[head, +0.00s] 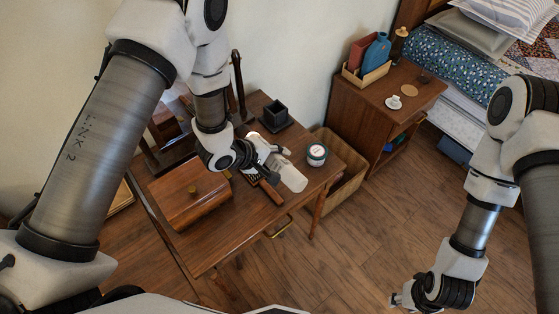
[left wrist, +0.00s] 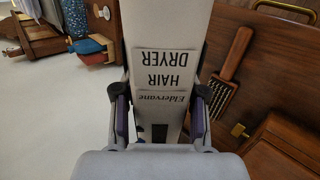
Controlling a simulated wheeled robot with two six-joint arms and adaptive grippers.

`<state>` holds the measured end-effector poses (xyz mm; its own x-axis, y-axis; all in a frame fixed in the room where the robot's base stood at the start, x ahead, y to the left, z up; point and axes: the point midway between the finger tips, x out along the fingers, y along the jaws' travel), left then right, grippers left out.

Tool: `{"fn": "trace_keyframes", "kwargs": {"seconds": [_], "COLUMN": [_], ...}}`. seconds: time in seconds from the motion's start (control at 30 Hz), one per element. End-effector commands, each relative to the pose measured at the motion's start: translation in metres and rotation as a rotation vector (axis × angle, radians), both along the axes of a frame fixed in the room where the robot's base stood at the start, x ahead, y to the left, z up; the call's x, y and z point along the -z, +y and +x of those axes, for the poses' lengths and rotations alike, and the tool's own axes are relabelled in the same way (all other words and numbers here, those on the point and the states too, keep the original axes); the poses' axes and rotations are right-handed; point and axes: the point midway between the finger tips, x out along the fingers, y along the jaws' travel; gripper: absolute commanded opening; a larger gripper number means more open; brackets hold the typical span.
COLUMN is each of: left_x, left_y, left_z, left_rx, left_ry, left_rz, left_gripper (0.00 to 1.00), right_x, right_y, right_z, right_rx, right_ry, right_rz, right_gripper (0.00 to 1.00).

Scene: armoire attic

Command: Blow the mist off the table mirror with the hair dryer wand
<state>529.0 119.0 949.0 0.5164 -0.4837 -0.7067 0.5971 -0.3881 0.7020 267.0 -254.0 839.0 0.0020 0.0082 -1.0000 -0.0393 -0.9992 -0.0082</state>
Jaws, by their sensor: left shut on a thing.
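The white hair dryer wand (head: 290,178) is held above the dressing table, over its front part. In the left wrist view its body (left wrist: 168,32) carries a label reading "Hair dryer". My left gripper (head: 264,158) is shut on it; its two pads also show in the left wrist view (left wrist: 160,115), one on each side of the body. The table mirror is mostly hidden behind my left arm; a dark wooden post (head: 238,85), seemingly part of its stand, shows at the back. Mist cannot be seen. My right gripper (head: 398,299) is low over the floor, its fingers too small to read.
On the table (head: 225,243) are a wooden box (head: 188,198), a brush (left wrist: 236,62), a lidded jar (head: 316,154) and a black square cup (head: 275,113). A wicker basket (head: 345,190) stands at its right. A nightstand (head: 388,90) and bed are beyond. Floor at right is clear.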

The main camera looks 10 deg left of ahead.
Motion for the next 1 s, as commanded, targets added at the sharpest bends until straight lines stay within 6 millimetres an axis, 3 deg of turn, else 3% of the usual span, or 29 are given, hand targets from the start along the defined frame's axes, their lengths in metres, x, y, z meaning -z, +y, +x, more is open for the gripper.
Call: {"fn": "trace_keyframes", "kwargs": {"seconds": [1.0], "left_x": [-0.001], "left_y": [-0.031], "left_z": [0.039], "left_rx": [-0.001], "left_ry": [0.0], "left_rz": [-0.001], "left_gripper": [0.0], "right_x": [-0.019], "right_y": [0.0], "right_z": [0.0], "right_rx": [0.0], "right_ry": [0.0], "right_rz": [0.0], "right_gripper": [0.4]}}
